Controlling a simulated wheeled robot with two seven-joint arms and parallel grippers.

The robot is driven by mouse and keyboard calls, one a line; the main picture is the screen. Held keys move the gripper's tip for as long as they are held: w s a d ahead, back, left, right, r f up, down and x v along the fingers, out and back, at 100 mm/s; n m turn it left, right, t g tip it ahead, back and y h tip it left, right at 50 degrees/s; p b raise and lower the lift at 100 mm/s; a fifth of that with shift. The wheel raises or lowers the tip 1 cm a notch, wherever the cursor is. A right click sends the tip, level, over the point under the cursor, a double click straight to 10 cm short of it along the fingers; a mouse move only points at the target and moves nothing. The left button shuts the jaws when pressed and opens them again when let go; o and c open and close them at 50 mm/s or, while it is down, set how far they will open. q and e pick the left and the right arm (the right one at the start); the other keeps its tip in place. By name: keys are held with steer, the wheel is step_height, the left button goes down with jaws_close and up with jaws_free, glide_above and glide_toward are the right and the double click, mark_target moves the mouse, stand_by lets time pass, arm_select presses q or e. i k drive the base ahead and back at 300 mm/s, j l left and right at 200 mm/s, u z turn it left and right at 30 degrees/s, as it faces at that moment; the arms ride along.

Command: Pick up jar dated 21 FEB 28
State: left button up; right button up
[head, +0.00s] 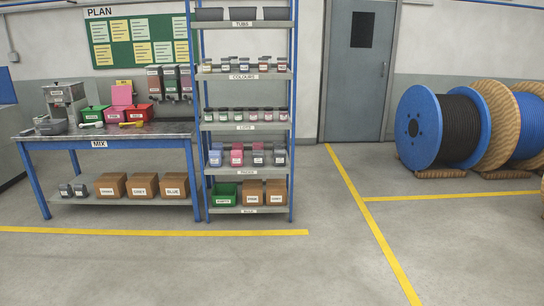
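Several small labelled jars stand on a blue-framed shelf rack (292,140). One row of jars (244,66) stands on the shelf marked COLOURS. Another row of jars (253,115) is on the shelf below, with dark, green and pink lids or contents. Larger containers (237,156) with pink, red and dark contents stand on the shelf under that. The dates on the labels are too small to read, so I cannot tell which jar is dated 21 FEB 28. Neither of my grippers is in view.
A MIX table (120,134) with a machine and coloured boxes stands left of the rack. Dark tubs (241,14) are on the top shelf, bins (225,195) on the bottom. Blue cable drums (425,128) stand right, past a grey door (359,70). The front floor is clear.

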mark_target(267, 114)
steer(key=i, duration=1.9)
steer(key=i+l, duration=0.1)
steer(key=i, duration=1.8)
steer(key=j+u, duration=0.05)
steer(key=j, duration=0.05)
